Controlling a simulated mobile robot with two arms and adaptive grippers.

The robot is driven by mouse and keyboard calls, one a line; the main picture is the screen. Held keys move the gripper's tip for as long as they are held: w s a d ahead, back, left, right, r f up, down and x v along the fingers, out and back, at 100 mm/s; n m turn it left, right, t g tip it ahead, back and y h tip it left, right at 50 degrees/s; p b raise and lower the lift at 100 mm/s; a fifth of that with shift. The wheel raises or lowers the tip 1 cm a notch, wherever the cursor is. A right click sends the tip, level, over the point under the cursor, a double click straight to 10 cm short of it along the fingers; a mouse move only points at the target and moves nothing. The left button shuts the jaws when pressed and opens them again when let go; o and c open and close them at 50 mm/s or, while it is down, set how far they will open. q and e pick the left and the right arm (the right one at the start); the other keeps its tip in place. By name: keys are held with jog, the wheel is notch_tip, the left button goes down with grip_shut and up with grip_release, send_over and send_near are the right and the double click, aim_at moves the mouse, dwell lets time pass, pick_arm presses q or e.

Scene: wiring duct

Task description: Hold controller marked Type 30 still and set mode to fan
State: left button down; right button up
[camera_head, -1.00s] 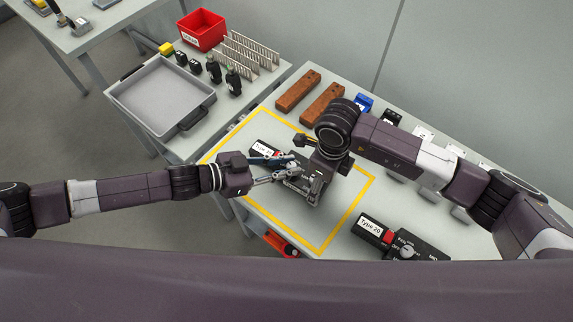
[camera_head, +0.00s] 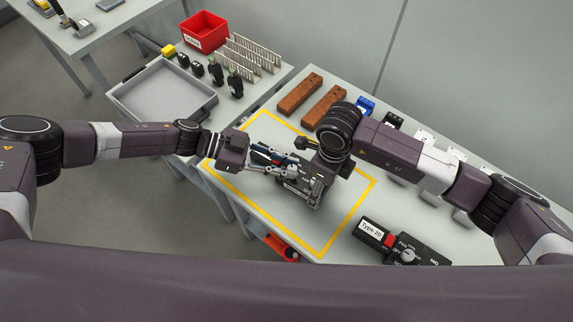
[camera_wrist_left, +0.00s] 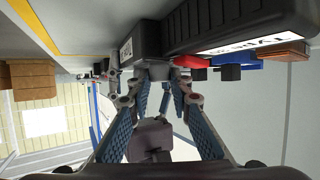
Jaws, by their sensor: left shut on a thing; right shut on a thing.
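The Type 30 controller (camera_head: 310,186) is a black box inside the yellow outline, mostly covered by both grippers in the head view. In the left wrist view its black body (camera_wrist_left: 240,25) shows at the top, with a white label and a red part beside it. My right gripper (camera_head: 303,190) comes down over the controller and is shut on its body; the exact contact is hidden. My left gripper (camera_head: 290,162) reaches in from the left, fingers close together, shut at the mode knob by the red part.
A Type 20 controller (camera_head: 400,243) lies at the front right. Brown blocks (camera_head: 300,94) and a blue part (camera_head: 364,105) are behind. A grey tray (camera_head: 150,90) and red bin (camera_head: 205,32) stand on the left table. The outlined area (camera_head: 335,215) is free in front.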

jog(key=shift+a, duration=0.2)
pick_arm(q)
jog(key=c, duration=1.7)
grip_release()
jog(key=shift+c, duration=0.2)
pick_arm(e)
jog(key=shift+d, duration=0.1)
pick_arm(q)
jog(key=v, duration=1.2)
pick_arm(e)
jog(key=o, duration=1.4)
jog(key=shift+o, duration=0.2)
